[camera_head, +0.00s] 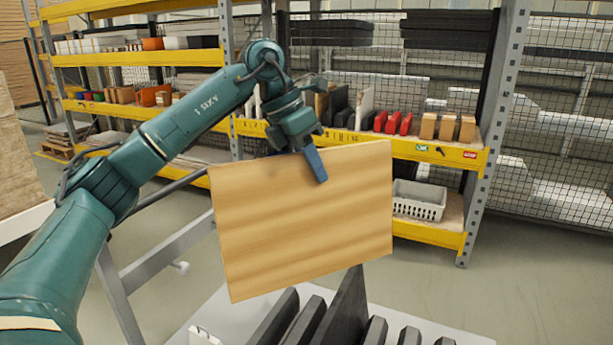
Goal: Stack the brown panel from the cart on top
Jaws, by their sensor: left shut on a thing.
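My left gripper (316,165) is shut on the top edge of a light brown wood-grain panel (305,225). The panel hangs upright and slightly tilted in the air, in the middle of the head view. Below it is a light grey cart top (232,312) with several dark slotted blocks (306,322) standing on it. A dark upright panel (347,305) stands among these blocks, just below the brown panel's lower edge. The brown panel hides part of the cart and of the shelf behind. My right gripper is not in view.
A yellow-beamed shelf rack (440,155) stands behind, with red and wooden blocks on it. A grey plastic basket (418,200) sits on its lower shelf. A grey metal frame (168,255) stands at the left. Open floor (535,280) shows at the right.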

